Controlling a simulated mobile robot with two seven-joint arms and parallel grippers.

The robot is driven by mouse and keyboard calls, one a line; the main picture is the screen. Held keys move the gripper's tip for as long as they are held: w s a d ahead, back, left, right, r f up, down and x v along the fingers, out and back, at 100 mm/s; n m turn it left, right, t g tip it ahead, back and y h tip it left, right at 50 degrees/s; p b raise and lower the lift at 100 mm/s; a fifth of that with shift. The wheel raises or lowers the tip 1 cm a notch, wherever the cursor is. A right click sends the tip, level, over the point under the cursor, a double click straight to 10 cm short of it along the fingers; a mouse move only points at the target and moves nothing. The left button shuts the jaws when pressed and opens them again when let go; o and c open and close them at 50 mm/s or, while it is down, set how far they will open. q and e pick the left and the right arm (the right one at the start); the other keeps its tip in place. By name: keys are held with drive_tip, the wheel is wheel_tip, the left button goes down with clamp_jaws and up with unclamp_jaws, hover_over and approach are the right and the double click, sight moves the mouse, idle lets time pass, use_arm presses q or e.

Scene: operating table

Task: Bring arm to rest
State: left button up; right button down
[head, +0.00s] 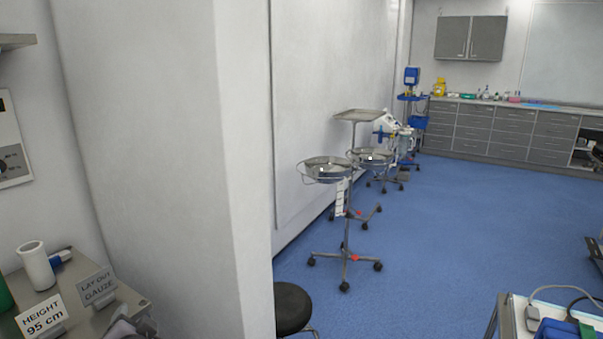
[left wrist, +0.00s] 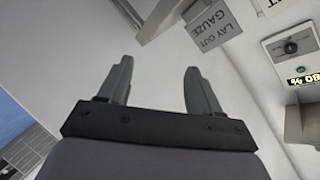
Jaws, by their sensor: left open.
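My left gripper (left wrist: 157,75) shows in the left wrist view with its two grey fingers spread apart and nothing between them. In the head view only a small part of my left gripper (head: 132,326) shows at the bottom left, by the edge of the grey counter (head: 95,322). The rest of my left arm is cut off by the frame. My right gripper is in neither view.
On the counter stand a "LAY OUT GAUZE" sign (head: 98,287), a "HEIGHT 95 cm" sign (head: 42,316) and a white cylinder (head: 36,265). A white wall corner (head: 225,200) rises beside it. A black stool (head: 292,307) and wheeled basin stands (head: 325,172) stand on open blue floor (head: 450,230).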

use_arm(q)
drive_tip(key=s+d+f+g+h, duration=0.1)
drive_tip(key=s+d+f+h, duration=0.5)
drive_tip(key=s+d+f, duration=0.5)
drive_tip(key=s+d+f+n+h, duration=0.1)
drive_tip(key=s+d+f, duration=0.1)
drive_tip(key=s, duration=0.5)
drive_tip(key=s+d+f+n+h, duration=0.1)
drive_tip(key=s+d+f+h, duration=0.1)
drive_tip(key=s, duration=0.5)
drive_tip(key=shift+f+g+h, duration=0.3)
drive_tip(key=shift+f+g, duration=0.1)
drive_tip(key=shift+f, duration=0.45)
drive_tip(key=c, duration=0.4)
drive_tip(key=shift+w+d, duration=0.15)
